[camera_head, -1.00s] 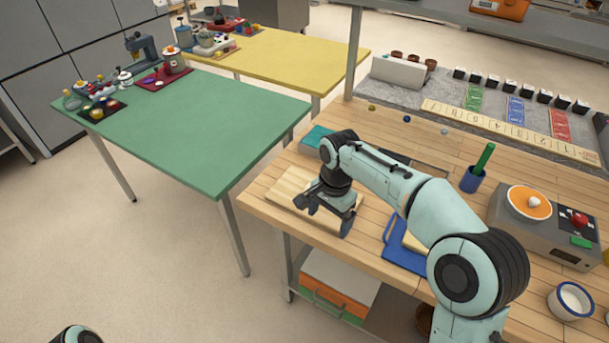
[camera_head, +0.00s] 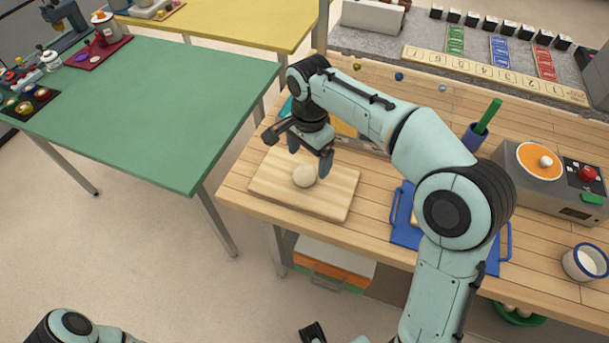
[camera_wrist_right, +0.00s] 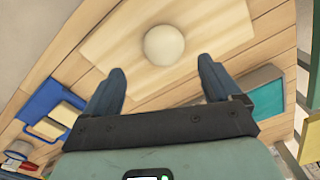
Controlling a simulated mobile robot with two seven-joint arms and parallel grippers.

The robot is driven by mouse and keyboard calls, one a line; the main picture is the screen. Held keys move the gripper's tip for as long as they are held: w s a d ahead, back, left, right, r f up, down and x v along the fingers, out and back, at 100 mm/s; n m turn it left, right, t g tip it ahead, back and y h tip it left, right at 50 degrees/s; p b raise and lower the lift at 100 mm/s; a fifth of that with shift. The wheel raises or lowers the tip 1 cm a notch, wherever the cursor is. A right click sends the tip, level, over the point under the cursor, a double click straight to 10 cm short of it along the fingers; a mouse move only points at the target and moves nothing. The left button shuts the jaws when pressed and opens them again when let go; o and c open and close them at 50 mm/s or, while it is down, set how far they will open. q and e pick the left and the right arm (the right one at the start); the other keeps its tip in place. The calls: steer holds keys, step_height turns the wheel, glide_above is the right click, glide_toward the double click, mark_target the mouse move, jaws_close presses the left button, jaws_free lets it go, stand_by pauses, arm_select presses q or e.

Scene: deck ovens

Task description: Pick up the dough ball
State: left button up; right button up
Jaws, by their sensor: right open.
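A pale round dough ball (camera_head: 304,176) sits on a light wooden board (camera_head: 335,206) near the left end of the wooden worktable. My right gripper (camera_head: 309,153) is open and empty, pointing down just behind and above the ball. In the right wrist view the dough ball (camera_wrist_right: 164,45) lies beyond the open fingertips (camera_wrist_right: 161,68), roughly centred between them and apart from both. Only part of my left arm shows at the bottom left of the head view; its gripper is not seen.
A blue tray (camera_head: 405,215) lies right of the board, partly behind my right arm. Further right are a blue cup (camera_head: 473,137) with a green stick, a scale (camera_head: 530,185) with an orange plate, and a white bowl (camera_head: 585,262). A green table (camera_head: 150,110) stands left across a gap.

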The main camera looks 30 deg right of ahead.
mark_target(305, 177)
steer(key=f, duration=0.5)
steer(key=shift+w+a+f+b, duration=0.2)
steer(key=shift+a+f+b, duration=0.15)
steer(key=shift+a+b, duration=0.05)
steer(key=c, duration=1.2)
steer(key=shift+r, duration=0.1)
